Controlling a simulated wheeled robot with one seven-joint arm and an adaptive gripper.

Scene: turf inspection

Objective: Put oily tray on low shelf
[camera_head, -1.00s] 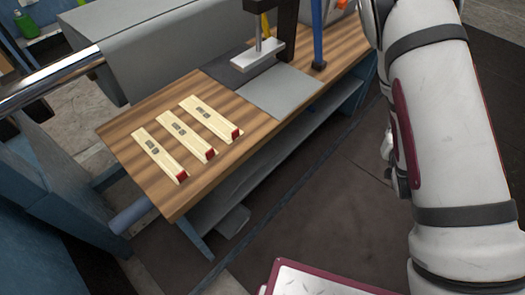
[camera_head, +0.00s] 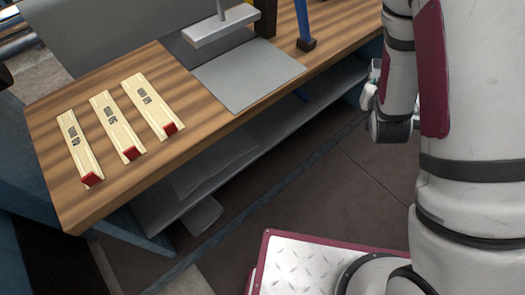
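A low grey shelf (camera_head: 150,212) runs beneath the wooden workbench (camera_head: 62,192). A paler flat area shows on the shelf, but I cannot tell whether it is a separate thing. No tray can be made out for certain. A flat grey plate (camera_head: 248,76) lies on the bench top, in front of a darker one. My arm comes down the right side of the view.
Three pale wooden blocks with red ends (camera_head: 118,125) lie on the bench's left part. A press with a grey plate (camera_head: 222,27) and a blue upright (camera_head: 304,25) stand behind. Dark floor (camera_head: 335,190) is clear between bench and my base.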

